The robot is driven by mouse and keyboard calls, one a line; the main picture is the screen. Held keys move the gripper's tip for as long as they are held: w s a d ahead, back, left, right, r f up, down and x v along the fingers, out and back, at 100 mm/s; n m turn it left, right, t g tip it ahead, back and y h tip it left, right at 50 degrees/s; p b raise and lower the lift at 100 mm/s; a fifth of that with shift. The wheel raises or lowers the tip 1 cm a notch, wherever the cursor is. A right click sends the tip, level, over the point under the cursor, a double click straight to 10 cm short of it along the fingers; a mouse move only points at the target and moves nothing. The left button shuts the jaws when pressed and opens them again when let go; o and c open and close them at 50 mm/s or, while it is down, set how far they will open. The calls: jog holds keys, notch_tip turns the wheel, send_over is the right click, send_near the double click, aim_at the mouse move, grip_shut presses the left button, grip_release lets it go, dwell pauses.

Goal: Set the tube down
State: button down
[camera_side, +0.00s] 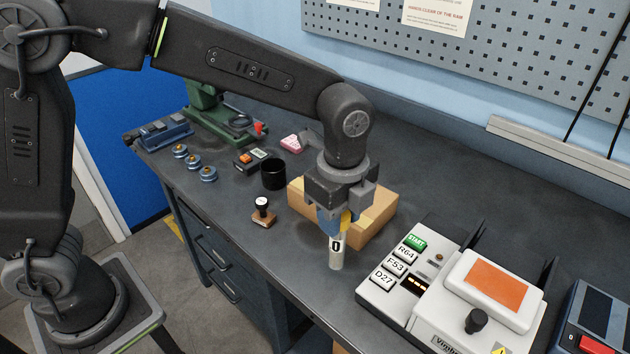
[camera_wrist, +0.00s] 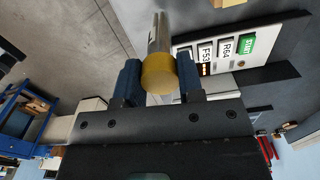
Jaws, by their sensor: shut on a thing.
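The tube (camera_side: 337,252) is pale grey with a yellow cap and a dark "0" mark on its side. It hangs near upright below my gripper (camera_side: 338,220) in the side view. My gripper has blue fingers and is shut on the tube around its capped upper end. In the wrist view the tube (camera_wrist: 159,45) sticks out beyond my gripper (camera_wrist: 159,80), with the yellow cap between the blue fingers. The tube's lower end is near the bench top (camera_side: 300,290); I cannot tell whether it touches.
A white machine with labelled buttons (camera_side: 405,265) stands just right of the tube. A cardboard box (camera_side: 375,215) is behind my gripper. The bench's front edge is close to the tube.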

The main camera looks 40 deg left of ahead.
jog(key=shift+a+f, duration=0.15)
jog(key=shift+f, duration=1.5)
jog(key=c, duration=0.8)
grip_release()
jog(key=shift+o, duration=0.2)
jog(key=shift+f, duration=0.15)
jog(key=r, duration=1.3)
jog(key=shift+s+a+r, duration=0.1)
jog(key=shift+s+r, duration=0.15)
jog(key=shift+r, duration=0.15)
jog(key=s+a+f+n+t, duration=0.1)
jog(key=s+a+n+t, duration=0.4)
jog(key=s+a+n, duration=0.9)
jog(key=a+n, duration=0.3)
jog(key=n, duration=0.1)
jog(key=shift+s+a+f+n+t, duration=0.3)
jog(key=shift+a+f, duration=0.05)
jog(key=shift+s+a+f+n, duration=0.15)
jog(key=shift+s+f+n, duration=0.05)
jog(key=shift+f+n, duration=0.1)
